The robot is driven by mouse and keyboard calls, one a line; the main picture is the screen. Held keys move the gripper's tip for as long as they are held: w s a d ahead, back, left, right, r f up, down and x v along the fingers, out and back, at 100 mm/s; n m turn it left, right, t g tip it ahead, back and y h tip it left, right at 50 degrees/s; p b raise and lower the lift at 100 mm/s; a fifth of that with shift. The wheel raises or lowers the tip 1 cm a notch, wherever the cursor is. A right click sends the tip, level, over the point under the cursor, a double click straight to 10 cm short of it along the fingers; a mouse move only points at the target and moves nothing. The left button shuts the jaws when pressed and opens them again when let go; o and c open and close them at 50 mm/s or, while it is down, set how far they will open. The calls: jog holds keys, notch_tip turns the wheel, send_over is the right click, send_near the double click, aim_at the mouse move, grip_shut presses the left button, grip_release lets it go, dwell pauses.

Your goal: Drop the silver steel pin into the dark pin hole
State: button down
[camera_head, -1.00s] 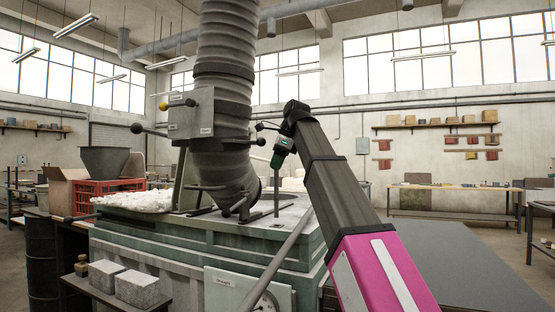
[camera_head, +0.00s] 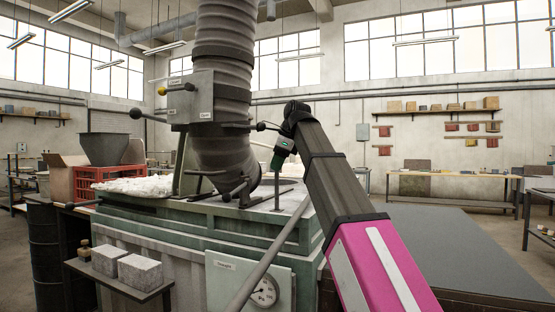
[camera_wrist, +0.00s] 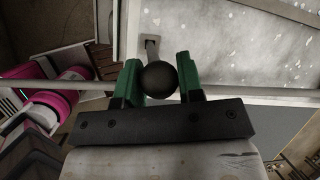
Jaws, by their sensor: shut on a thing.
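My gripper (camera_wrist: 158,80) has green fingers closed on both sides of a dark round knob (camera_wrist: 159,79) in the wrist view. In the head view the gripper (camera_head: 279,160) is over the back right of the green machine's top, and a thin upright rod (camera_head: 277,190) stands just below it. I cannot tell whether the knob tops this rod. A short grey bracket (camera_wrist: 151,46) shows past the knob. I cannot make out the silver steel pin or the dark pin hole in either view.
A thick ribbed column (camera_head: 224,70) rises beside my arm, with a grey lever box (camera_head: 192,103) on its left. A long slanted grey bar (camera_head: 272,258) crosses the front by a dial (camera_head: 265,291). Two grey blocks (camera_head: 138,272) sit on a low shelf. A grey tabletop (camera_head: 440,250) is bare.

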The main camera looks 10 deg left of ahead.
jog(key=shift+f, duration=3.55)
jog(key=c, duration=0.7)
grip_release()
notch_tip(320, 180, up, 5)
send_over(278, 184)
jog(key=d, duration=0.2)
jog(key=s+d, duration=0.1)
jog(key=d, duration=0.2)
jog(key=s+d, duration=0.2)
jog(key=d, duration=0.2)
jog(key=s+d, duration=0.2)
jog(key=d, duration=0.1)
jog(key=shift+s+d+f, duration=0.2)
jog(key=shift+d+f, duration=0.05)
jog(key=shift+f, duration=0.05)
